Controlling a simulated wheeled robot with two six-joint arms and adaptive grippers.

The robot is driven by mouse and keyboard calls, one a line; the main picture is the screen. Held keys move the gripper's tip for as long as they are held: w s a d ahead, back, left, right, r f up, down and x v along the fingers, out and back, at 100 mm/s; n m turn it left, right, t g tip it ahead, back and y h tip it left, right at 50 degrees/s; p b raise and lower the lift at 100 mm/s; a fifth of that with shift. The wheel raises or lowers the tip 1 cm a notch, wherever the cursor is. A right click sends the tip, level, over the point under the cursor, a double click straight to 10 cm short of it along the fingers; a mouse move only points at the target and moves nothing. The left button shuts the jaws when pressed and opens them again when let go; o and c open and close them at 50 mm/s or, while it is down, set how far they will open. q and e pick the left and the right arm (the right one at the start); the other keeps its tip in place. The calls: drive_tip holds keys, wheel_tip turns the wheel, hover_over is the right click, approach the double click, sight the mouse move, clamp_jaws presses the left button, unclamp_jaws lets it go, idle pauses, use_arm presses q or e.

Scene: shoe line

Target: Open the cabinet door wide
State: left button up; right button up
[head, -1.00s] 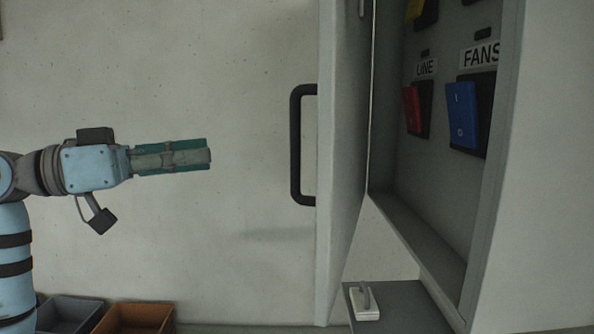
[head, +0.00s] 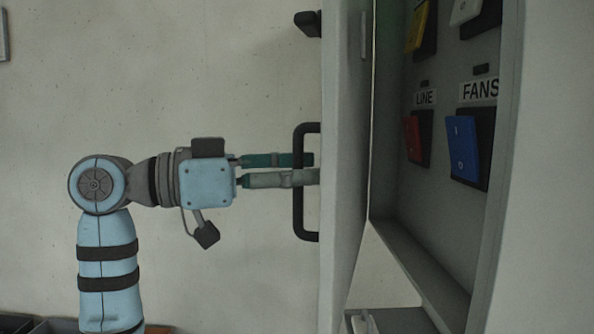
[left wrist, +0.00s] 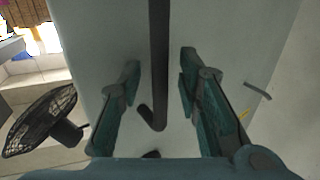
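The grey cabinet door (head: 344,200) stands open, seen nearly edge-on in the head view, its outer face turned left. A black bar handle (head: 299,220) sticks out from that face. My left gripper (head: 312,168) is at the handle's middle, fingers pointing right towards the door. In the left wrist view the handle (left wrist: 158,60) runs between the two spread fingers of my left gripper (left wrist: 159,78), with a gap on each side. The cabinet (head: 440,262) is open to the right of the door. My right gripper is not in view.
Red (head: 413,138) and blue (head: 462,148) switches sit inside the cabinet, beside LINE and FANS labels. A black fan (left wrist: 45,115) stands at the left in the left wrist view.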

use_arm(q)
clamp_jaws()
